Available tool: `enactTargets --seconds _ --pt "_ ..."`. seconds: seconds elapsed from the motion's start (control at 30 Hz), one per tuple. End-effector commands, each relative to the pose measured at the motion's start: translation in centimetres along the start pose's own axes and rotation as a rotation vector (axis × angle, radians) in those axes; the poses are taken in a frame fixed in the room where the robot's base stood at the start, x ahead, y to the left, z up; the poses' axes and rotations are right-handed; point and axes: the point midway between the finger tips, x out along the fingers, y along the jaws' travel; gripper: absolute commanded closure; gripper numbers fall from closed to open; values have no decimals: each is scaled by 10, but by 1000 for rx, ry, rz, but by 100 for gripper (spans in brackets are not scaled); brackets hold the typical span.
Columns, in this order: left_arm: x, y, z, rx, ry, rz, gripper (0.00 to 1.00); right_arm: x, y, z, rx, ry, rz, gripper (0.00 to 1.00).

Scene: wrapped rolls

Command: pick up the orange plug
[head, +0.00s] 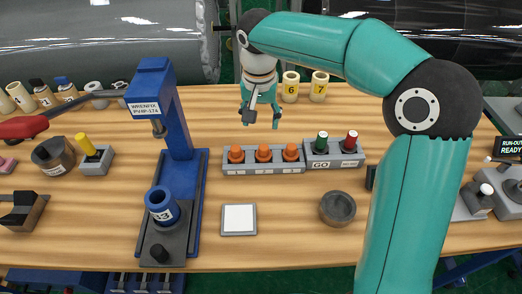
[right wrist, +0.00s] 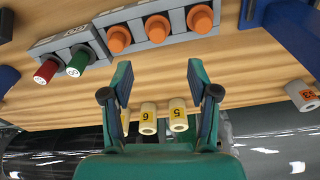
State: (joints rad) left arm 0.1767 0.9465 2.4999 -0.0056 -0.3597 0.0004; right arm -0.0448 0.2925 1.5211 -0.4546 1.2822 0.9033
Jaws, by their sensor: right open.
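Three orange plugs stand upright in a row in a grey rack (head: 250,171) at mid-table: a left one (head: 236,154), a middle one (head: 263,153) and a right one (head: 290,153). My right gripper (head: 262,118) is open and empty, pointing down, above and behind the rack in the head view. In the right wrist view the open fingers (right wrist: 160,76) are apart from the orange plugs (right wrist: 157,28), which show beyond them near the top edge. Nothing is between the fingertips. My left gripper is not in view.
A grey GO block (head: 322,161) with a green plug (head: 321,141) and a red plug (head: 350,140) adjoins the rack's right. A blue press (head: 180,130) stands left. Numbered cream rolls (head: 290,88) stand behind. A round dark dish (head: 338,208) and white-topped pad (head: 239,219) lie in front.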

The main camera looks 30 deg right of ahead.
Motion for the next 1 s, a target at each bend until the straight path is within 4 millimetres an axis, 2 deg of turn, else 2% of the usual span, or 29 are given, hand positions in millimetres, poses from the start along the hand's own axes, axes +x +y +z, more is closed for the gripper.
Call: enactTargets --seconds 0.1,0.3,0.67,0.9,1.0 --pt "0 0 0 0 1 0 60 29 1 0 1 -4 5 40" --pt "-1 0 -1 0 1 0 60 66 -1 0 -2 -3 3 40" --pt "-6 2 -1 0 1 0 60 92 -1 -2 -6 -3 2 40" --pt "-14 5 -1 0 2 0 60 125 1 -6 -8 -3 1 40" --pt "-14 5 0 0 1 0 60 132 0 -6 -8 -2 -1 40"
